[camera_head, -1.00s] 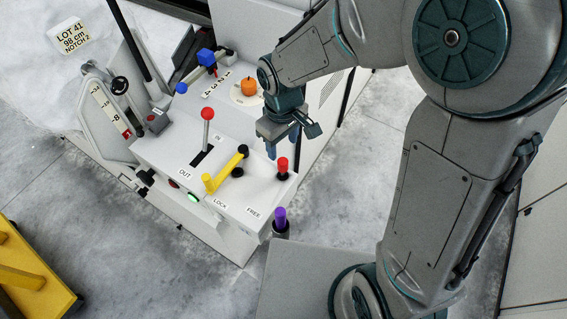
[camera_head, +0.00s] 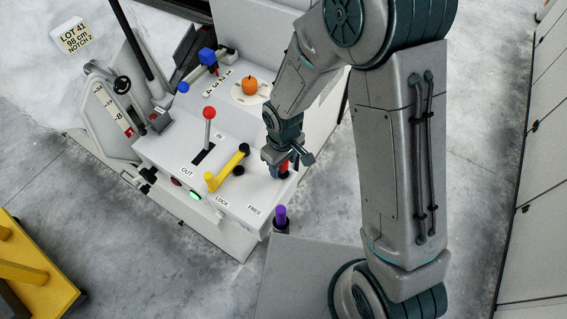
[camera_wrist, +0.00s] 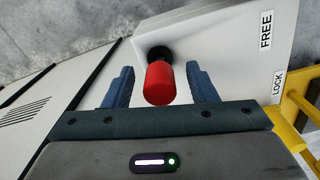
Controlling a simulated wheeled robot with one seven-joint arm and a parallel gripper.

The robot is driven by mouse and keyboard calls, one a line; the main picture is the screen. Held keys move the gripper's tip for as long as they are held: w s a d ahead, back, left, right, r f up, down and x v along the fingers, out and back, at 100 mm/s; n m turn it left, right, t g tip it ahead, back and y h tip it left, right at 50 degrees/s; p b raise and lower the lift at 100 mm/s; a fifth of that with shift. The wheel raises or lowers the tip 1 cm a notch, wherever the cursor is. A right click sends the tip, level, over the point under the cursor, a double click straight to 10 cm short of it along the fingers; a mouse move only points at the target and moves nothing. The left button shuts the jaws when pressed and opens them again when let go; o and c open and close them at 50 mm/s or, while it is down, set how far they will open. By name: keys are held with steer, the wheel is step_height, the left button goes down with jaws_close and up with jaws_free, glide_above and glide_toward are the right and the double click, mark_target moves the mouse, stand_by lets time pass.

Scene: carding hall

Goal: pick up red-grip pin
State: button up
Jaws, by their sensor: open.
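The red-grip pin (camera_wrist: 160,84) stands in a dark socket near the corner of the white machine's panel, close to the FREE label. In the head view only a little of its red grip (camera_head: 284,167) shows beside my fingers. My gripper (camera_wrist: 162,86) is open, with one blue finger on each side of the red grip. In the wrist view there is a gap between the grip and each finger. In the head view my gripper (camera_head: 283,168) is right at the pin, and the arm hides part of the panel behind it.
A yellow lever (camera_head: 226,169) lies left of the pin, by the LOCK label. A red-knobbed lever (camera_head: 208,114) stands behind it. A purple-grip pin (camera_head: 281,215) stands in a holder in front. An orange knob (camera_head: 250,85) and blue knobs sit farther back.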

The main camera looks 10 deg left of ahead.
steer(key=shift+f, duration=0.15)
steer(key=c, duration=1.1)
steer(key=shift+r+p, duration=0.45)
steer(key=shift+r, duration=0.25)
step_height(320, 180, up, 4)
steer(key=shift+f+p, duration=0.25)
steer(key=shift+p, duration=0.9)
steer(key=shift+s+d+r+b, duration=0.15)
steer(key=shift+s+d+r, duration=0.75)
steer(key=shift+s, duration=0.9)
steer(key=shift+s+d+r+b, duration=0.1)
steer(key=shift+s+d+r, duration=0.45)
steer(key=shift+s+r, duration=0.95)
steer(key=shift+s+d+r+b, duration=0.15)
steer(key=shift+s+d+r, duration=0.55)
steer(key=shift+s, duration=1.45)
